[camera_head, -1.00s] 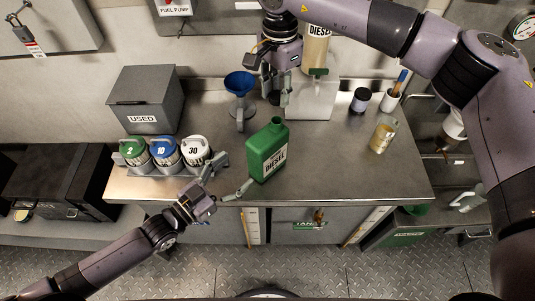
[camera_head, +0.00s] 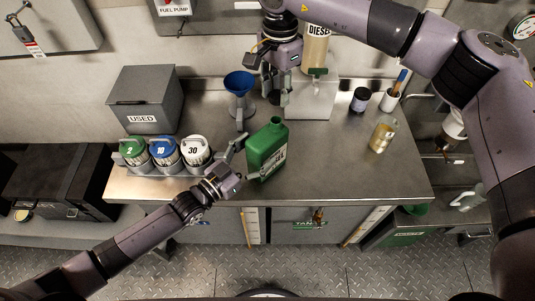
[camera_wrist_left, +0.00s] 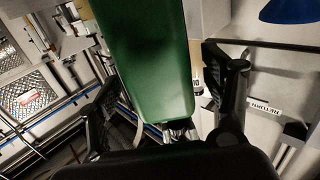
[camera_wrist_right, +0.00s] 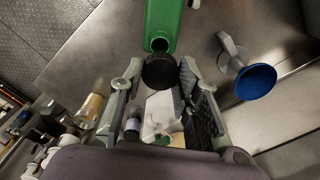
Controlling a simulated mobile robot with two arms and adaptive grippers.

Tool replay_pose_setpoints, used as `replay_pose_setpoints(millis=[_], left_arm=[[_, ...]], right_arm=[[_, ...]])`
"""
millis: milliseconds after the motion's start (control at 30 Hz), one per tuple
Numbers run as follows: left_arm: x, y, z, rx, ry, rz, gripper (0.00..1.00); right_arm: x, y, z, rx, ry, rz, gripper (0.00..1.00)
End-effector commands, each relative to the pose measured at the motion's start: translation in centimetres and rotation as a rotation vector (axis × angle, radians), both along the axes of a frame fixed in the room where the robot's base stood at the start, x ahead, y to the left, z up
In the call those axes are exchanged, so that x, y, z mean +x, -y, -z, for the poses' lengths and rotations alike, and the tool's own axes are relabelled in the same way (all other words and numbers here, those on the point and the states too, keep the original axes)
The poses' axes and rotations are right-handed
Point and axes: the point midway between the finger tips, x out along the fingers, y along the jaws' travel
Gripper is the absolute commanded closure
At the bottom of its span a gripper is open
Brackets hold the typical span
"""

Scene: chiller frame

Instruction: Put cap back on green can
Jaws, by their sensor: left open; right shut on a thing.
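The green diesel can (camera_head: 268,147) stands upright near the bench's front edge, its open neck at the top. My left gripper (camera_head: 246,161) is open at the can's left side. In the left wrist view, the can's green body (camera_wrist_left: 155,60) lies between the spread fingers (camera_wrist_left: 166,92). My right gripper (camera_head: 274,97) is shut on the black cap (camera_wrist_right: 160,71) above and behind the can. In the right wrist view, the cap is at the fingertips, close to the can's neck (camera_wrist_right: 158,44). I cannot tell the exact gap between them. The right fingers partly hide the cap in the head view.
A blue funnel (camera_head: 240,84) stands behind the can. A rack with several numbered containers (camera_head: 166,150) and a grey USED box (camera_head: 146,100) stand to the left. A dark jar (camera_head: 361,99), a yellowish jar (camera_head: 382,136) and a pen cup (camera_head: 391,101) stand right. The bench's right front is clear.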

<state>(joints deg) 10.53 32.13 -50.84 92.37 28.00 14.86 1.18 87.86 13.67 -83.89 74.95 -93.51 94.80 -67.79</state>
Motion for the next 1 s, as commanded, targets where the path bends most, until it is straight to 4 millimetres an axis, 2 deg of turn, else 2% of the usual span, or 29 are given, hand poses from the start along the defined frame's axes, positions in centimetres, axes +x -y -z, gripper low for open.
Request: replay_pose_setpoints(millis=[100,300,667,1000], left_arm=[[1.3,1.4,0.0,0.0,0.0,0.001,0.27],[2.5,2.5,0.0,0.0,0.0,0.001,0.27],[2.7,2.7,0.0,0.001,-0.001,0.001,0.27],[2.6,2.7,0.0,0.001,-0.001,0.001,0.5]], right_arm=[[0.0,0.0,0.0,0.0,0.0,0.0,0.81],[0.0,0.0,0.0,0.0,0.0,0.0,0.81],[0.0,0.0,0.0,0.0,0.0,0.0,0.81],[0.0,0.0,0.0,0.0,0.0,0.0,0.81]])
